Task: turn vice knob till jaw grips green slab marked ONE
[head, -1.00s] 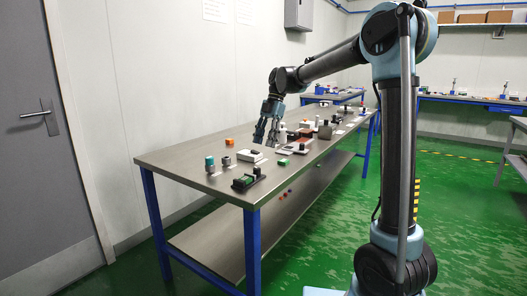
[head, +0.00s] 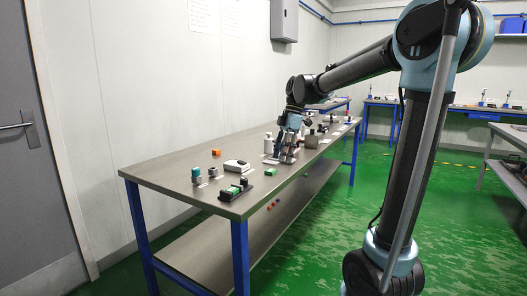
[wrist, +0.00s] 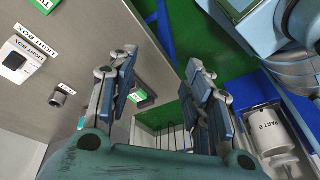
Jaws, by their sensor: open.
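The small dark vice (head: 236,191) stands near the table's near end in the head view. A green slab (head: 227,193) lies on it, with a black knob (head: 244,182) at its right.
A loose green block (head: 271,172) lies right of the vice. A white box (head: 236,166), a grey knob (head: 212,172) and a teal-topped piece (head: 196,173) stand behind it. White bottles (head: 268,144) and other items crowd farther along. The tabletop's left part (head: 160,173) is clear.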

